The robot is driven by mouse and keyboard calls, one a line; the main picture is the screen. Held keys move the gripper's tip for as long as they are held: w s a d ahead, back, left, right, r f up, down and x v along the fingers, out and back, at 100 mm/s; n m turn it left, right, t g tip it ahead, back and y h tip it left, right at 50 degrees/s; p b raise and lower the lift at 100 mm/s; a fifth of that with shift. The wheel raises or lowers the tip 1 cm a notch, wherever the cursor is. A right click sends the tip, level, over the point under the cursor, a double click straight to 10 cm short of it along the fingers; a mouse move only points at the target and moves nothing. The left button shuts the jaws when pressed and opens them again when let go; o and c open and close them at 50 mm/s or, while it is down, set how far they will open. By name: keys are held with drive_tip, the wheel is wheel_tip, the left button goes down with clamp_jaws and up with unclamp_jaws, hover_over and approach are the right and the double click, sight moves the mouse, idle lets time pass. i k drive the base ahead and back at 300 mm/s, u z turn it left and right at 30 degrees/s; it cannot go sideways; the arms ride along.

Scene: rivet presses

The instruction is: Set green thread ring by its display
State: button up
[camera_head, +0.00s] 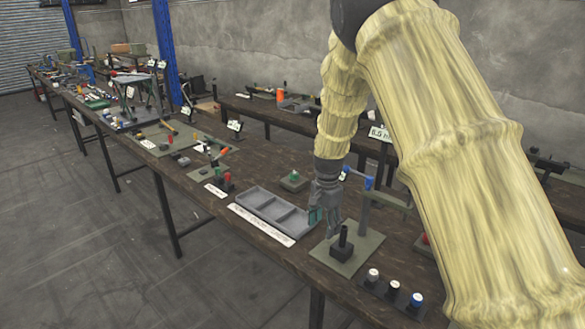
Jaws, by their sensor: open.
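A small green object (294,175), perhaps the green thread ring, sits on a dark square base behind the grey tray; it is too small to be sure of its shape. A small sign-like display (343,176) shows just right of my arm's end, partly hidden. My gripper (328,232) is open, pointing down over the bench between the tray and a black post fixture (343,245). A teal patch (315,215) shows at its left finger; I cannot tell whether it is part of the gripper or a separate thing.
A grey compartment tray (250,201) lies left of my gripper. A bracket with a blue handle (367,182) stands behind the black post. Several capped cylinders (394,289) stand at the front edge. Tools and fixtures crowd the long bench (180,188) further left.

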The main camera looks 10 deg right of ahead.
sight(294, 177)
drive_tip(key=i, duration=1.65)
